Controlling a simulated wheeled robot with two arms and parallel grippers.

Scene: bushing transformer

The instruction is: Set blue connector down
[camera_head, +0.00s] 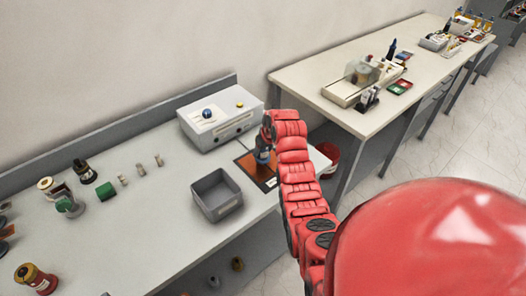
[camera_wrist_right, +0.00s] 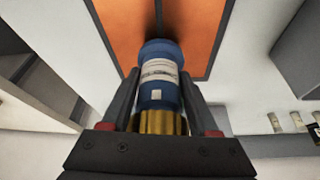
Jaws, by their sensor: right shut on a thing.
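The blue connector (camera_head: 262,156) is in my right gripper (camera_head: 266,143), over or on the orange panel with a dark border (camera_head: 249,166) on the bench. In the right wrist view the connector (camera_wrist_right: 160,67) has a blue body, a pale label band and a brass-coloured base. Both fingers of the gripper (camera_wrist_right: 158,98) close on its sides, and its blue end points toward the orange panel (camera_wrist_right: 196,32). I cannot tell whether it touches the panel. My left gripper is out of view.
A grey open bin (camera_head: 216,194) stands left of the panel. A white box with a blue knob (camera_head: 222,116) stands behind. A second bench (camera_head: 420,62) is at the back right. Bare bench lies between the bin and the parts.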

